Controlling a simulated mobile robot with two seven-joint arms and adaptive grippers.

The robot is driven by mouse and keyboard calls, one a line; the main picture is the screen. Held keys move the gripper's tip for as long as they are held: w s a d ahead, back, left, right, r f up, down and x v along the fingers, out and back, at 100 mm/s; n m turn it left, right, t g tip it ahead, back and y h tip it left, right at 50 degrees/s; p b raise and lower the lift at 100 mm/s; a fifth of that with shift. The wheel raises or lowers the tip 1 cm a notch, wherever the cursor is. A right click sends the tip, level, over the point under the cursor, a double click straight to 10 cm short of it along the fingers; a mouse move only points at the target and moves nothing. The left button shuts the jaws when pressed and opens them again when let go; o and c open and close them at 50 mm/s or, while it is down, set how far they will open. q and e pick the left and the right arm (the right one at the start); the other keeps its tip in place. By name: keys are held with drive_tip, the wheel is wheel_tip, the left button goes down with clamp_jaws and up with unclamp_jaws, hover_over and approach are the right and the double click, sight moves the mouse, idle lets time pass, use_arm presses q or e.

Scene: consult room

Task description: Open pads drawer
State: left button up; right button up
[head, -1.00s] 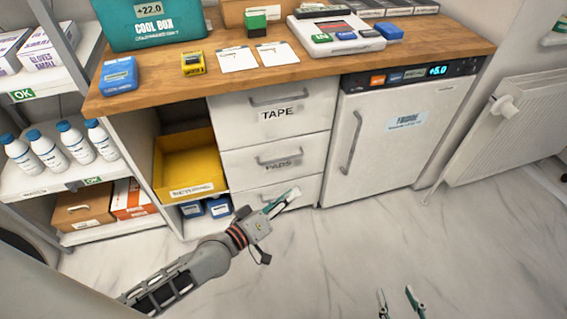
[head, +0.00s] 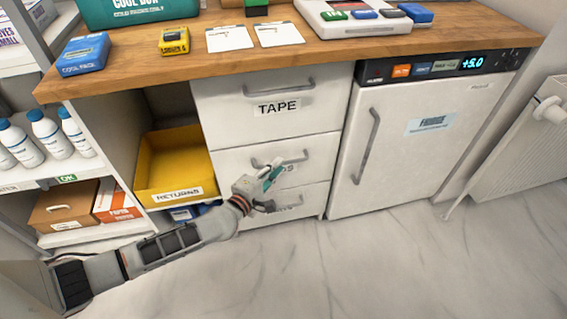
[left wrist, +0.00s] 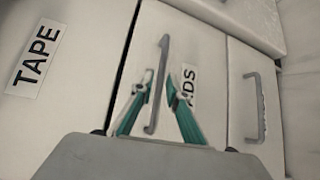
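The pads drawer (head: 319,168) is the middle white drawer under the counter, and it is shut. Its grey bar handle (head: 290,159) shows in the head view, and its label is partly hidden by my left gripper (head: 270,173). In the left wrist view, the pads drawer handle (left wrist: 163,60) stands between the two teal fingertips of the left gripper (left wrist: 160,80). The fingers are apart, one on each side of the bar, and I cannot tell whether they touch it. My right gripper is out of view.
The tape drawer (head: 225,105) is above and another drawer (head: 313,200) is below, both shut. A fridge (head: 400,150) stands to the right. An open bay with a yellow returns bin (head: 165,180) is to the left. The floor in front is clear.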

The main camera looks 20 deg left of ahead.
use_arm(q)
drive_tip(key=shift+b+x, duration=0.35)
drive_tip(key=shift+x, duration=1.2)
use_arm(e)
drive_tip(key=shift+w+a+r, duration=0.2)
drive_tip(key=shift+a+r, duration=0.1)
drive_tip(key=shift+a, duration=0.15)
use_arm(q)
clamp_jaws()
